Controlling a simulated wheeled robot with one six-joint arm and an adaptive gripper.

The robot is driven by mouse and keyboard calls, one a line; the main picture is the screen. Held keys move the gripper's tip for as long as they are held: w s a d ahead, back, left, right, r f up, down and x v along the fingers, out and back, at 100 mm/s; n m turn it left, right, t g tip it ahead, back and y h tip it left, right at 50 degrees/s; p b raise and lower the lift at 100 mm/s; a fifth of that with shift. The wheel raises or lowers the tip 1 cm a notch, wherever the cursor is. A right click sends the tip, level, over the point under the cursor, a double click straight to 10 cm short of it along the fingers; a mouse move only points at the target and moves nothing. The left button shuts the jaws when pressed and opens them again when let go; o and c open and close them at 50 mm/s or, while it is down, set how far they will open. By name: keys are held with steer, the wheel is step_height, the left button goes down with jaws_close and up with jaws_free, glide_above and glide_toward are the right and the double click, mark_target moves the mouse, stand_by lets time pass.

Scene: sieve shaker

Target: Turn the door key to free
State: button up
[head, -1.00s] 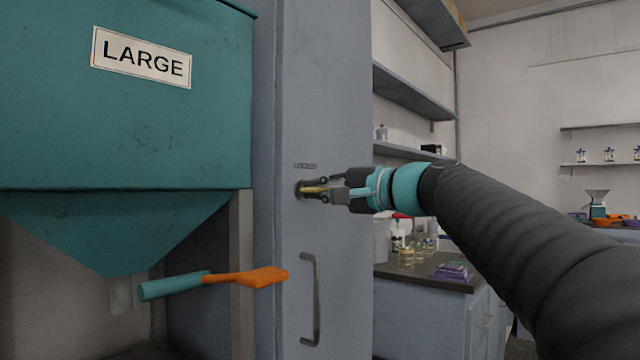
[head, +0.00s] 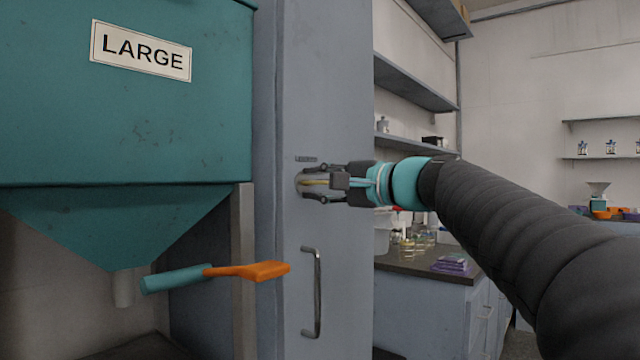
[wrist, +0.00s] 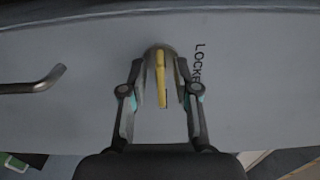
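The door key (head: 315,183) is yellow and sticks out of a round grey lock on the tall blue-grey door (head: 335,90). In the wrist view the key (wrist: 161,84) shows as a narrow upright strip in front of the lock (wrist: 152,54). My gripper (head: 320,183) is at the lock, with one finger above the key and one below in the head view. In the wrist view my gripper (wrist: 161,78) has a finger on each side of the key, with visible gaps, so it is open around it. Sideways lettering starting "LOCKE" (wrist: 198,62) is partly hidden by a finger.
A door handle (head: 317,292) is below the lock. A dark counter (head: 420,262) with glassware and purple items is behind the door, at right.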

steer(key=shift+s+d, duration=0.3)
steer(key=shift+d, duration=0.2)
steer(key=v, duration=1.1)
steer(key=shift+a, duration=0.1)
